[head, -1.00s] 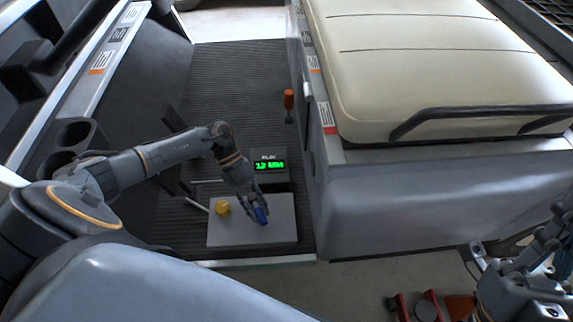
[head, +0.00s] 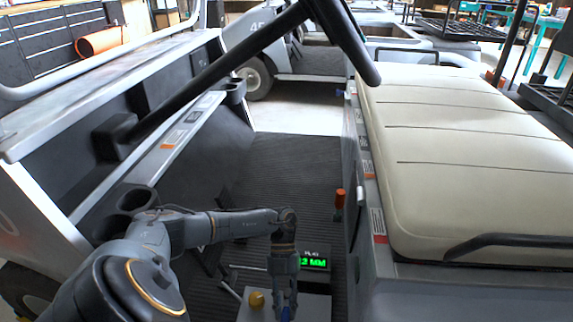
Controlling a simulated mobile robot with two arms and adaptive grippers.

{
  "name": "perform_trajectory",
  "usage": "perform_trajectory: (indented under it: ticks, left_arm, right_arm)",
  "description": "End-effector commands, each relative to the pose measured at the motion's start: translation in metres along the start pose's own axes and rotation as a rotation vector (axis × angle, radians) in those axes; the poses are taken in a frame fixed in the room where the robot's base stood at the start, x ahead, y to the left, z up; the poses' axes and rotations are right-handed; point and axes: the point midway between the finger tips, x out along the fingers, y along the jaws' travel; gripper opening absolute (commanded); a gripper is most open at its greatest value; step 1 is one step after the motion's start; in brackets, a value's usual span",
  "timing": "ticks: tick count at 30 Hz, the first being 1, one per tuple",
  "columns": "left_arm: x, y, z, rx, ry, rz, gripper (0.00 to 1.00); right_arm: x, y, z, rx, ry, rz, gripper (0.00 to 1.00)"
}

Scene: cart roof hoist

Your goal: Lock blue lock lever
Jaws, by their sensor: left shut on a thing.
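The blue lock lever (head: 286,314) shows only in small part at the bottom edge of the head view, on a light grey box (head: 246,313) on the cart floor. My left gripper (head: 283,306) points down at it and is shut on it. The fingertips are cut close by the frame's lower edge. A yellow knob (head: 257,299) stands on the box left of the gripper. A display with green characters (head: 313,262) sits behind the box, partly covered by my gripper. My right gripper is out of view.
A cream seat (head: 450,150) fills the right side. An orange-topped lever (head: 340,198) stands by the seat base. The steering wheel and column (head: 235,70) cross above. Cup holders (head: 137,199) line the left dash. The ribbed floor (head: 290,170) is clear beyond the display.

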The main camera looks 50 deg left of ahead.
Motion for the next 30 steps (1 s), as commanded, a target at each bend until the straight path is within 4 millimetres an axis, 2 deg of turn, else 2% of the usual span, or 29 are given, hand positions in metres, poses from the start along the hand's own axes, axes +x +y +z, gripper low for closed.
perform_trajectory:
  ticks: [6, 7, 9, 10, 18, 22, 26, 30]
  left_arm:
    - [0.000, 0.001, 0.000, 0.002, 0.001, 0.004, 0.00]
    - [0.000, 0.001, 0.000, 0.002, 0.001, 0.004, 0.28]
    - [0.000, 0.001, 0.000, 0.001, 0.001, 0.004, 0.42]
    - [0.000, 0.001, 0.000, 0.001, 0.001, 0.004, 0.45]
    - [0.000, 0.001, 0.000, 0.000, 0.000, 0.002, 0.45]
    - [-0.008, 0.001, 0.001, -0.001, -0.002, 0.002, 0.45]
    - [-0.030, 0.000, 0.001, 0.000, -0.003, 0.001, 0.45]
    - [-0.061, 0.000, 0.001, -0.001, -0.004, 0.000, 0.45]
  right_arm:
    - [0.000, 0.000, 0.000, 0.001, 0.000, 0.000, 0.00]
    - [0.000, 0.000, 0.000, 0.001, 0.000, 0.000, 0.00]
    - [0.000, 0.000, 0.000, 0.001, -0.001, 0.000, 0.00]
    - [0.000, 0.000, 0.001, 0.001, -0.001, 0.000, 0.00]
    - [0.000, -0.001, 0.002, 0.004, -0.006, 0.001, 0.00]
    - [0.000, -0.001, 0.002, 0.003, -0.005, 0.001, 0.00]
    - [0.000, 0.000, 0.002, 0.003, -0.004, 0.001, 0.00]
    - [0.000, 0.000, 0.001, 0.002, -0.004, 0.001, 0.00]
